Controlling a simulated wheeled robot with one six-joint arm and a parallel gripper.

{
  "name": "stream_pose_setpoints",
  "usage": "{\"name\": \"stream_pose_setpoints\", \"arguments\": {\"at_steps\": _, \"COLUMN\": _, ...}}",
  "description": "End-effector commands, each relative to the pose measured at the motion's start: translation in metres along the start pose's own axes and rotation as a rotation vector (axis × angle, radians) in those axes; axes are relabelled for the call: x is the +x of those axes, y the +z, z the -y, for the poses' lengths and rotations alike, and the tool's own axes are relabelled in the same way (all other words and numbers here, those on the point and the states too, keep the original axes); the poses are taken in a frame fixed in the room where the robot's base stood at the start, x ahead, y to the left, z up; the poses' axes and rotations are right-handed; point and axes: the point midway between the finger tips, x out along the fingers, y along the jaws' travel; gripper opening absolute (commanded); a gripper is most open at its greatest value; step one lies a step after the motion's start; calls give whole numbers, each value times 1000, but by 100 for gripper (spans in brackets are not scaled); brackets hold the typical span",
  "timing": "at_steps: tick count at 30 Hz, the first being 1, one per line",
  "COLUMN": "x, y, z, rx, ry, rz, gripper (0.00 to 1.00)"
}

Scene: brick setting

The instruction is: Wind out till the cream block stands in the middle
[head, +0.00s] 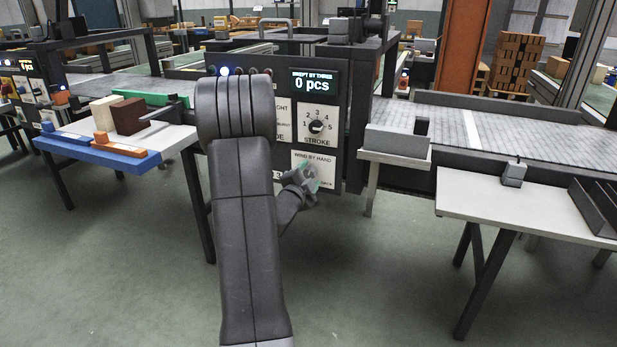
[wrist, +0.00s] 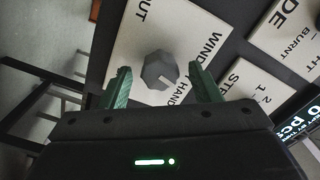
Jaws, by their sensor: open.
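The cream block (head: 104,113) stands on the left-hand table in the head view, to the left of a dark brown block (head: 129,116). A grey hand-wind knob (wrist: 160,70) with a pale pointer line sits on the white "WIND BY HAND" plate (wrist: 188,28). My gripper (head: 311,181) is at that plate on the machine's front panel, under the stroke dial (head: 316,128). In the wrist view its green fingers are spread, one on each side of the knob, with gaps showing. In the head view the gripper hides most of the knob.
A blue rail (head: 95,151) with orange pieces edges the left table, and a green strip (head: 150,98) runs behind the blocks. The display (head: 314,81) reads 0 pcs. A pale table (head: 530,214) with a dark tray stands right. The floor in front is clear.

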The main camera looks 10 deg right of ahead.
Motion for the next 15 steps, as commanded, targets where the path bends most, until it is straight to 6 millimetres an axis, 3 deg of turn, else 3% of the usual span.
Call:
{"name": "stream_pose_setpoints", "arguments": {"at_steps": 1, "x": 0, "y": 0, "z": 0, "rx": 0, "ry": 0, "rz": 0, "gripper": 53}}
{"name": "stream_pose_setpoints", "arguments": {"at_steps": 7, "x": 0, "y": 0, "z": 0, "rx": 0, "ry": 0, "rz": 0, "gripper": 14}}
{"name": "stream_pose_setpoints", "arguments": {"at_steps": 15, "x": 0, "y": 1, "z": -1, "rx": -68, "ry": 0, "rz": -1, "gripper": 12}}
